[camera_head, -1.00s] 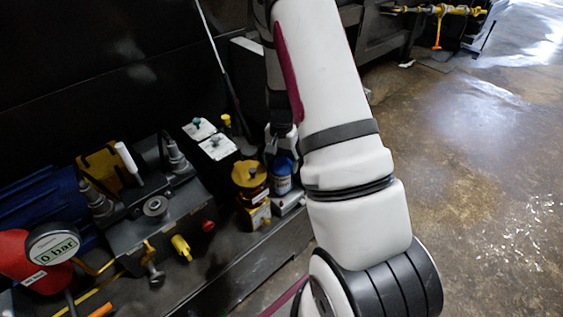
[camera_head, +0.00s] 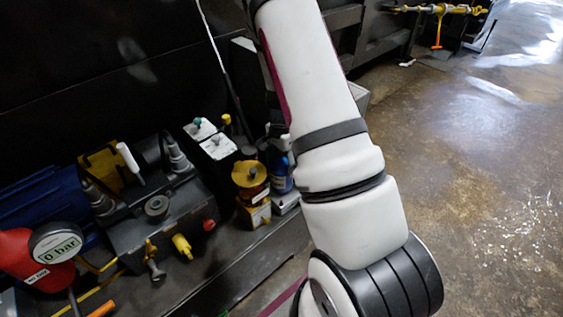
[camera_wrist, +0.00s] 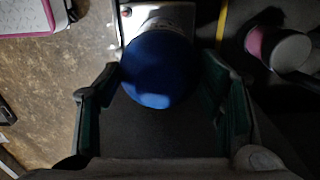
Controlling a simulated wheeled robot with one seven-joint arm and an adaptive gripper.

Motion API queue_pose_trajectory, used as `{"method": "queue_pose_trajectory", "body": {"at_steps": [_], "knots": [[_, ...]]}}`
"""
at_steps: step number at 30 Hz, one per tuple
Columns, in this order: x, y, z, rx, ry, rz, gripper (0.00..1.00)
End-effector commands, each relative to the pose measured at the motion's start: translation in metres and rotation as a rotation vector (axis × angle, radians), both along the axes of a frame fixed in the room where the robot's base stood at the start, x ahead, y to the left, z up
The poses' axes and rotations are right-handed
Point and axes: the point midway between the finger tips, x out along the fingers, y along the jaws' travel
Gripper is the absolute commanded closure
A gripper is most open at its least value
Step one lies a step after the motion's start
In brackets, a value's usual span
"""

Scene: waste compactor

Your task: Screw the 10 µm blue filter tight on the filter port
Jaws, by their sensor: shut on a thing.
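The blue filter (camera_head: 281,181) stands upright on a light grey block (camera_head: 287,203), just right of the yellow-topped filter unit. My arm partly covers it in the head view. In the wrist view its round blue top (camera_wrist: 160,68) sits between the two fingers of my gripper (camera_wrist: 160,75), and the gripper is shut on it. The grey block (camera_wrist: 127,28) shows behind the filter there. The joint between filter and port is hidden, so I cannot tell how tightly it sits. In the head view my gripper is mostly hidden behind the arm.
A yellow-topped unit (camera_head: 249,174) with a dark red body stands close left of the filter. The floor (camera_head: 480,200) at right is clear.

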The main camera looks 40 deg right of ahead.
Motion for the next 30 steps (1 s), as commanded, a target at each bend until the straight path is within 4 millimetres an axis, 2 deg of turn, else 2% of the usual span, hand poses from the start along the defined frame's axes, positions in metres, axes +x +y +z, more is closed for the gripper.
{"method": "queue_pose_trajectory", "body": {"at_steps": [6,9,17,18,20,27,30], "knots": [[-0.0009,0.0019,0.0002,0.001,0.004,-0.299,0.72],[-0.001,0.0013,-0.0002,0.001,0.003,-0.389,0.72],[-0.0007,0.0012,-0.0009,0.002,0.002,-0.413,0.72],[-0.0007,0.0012,-0.0009,0.002,0.002,-0.413,0.29],[-0.0006,0.001,-0.0008,0.002,0.002,-0.412,0.16],[-0.0003,0.0006,-0.0004,0.001,0.001,-0.411,0.15],[-0.0006,0.0007,-0.0007,0.001,0.001,-0.411,0.18]]}}
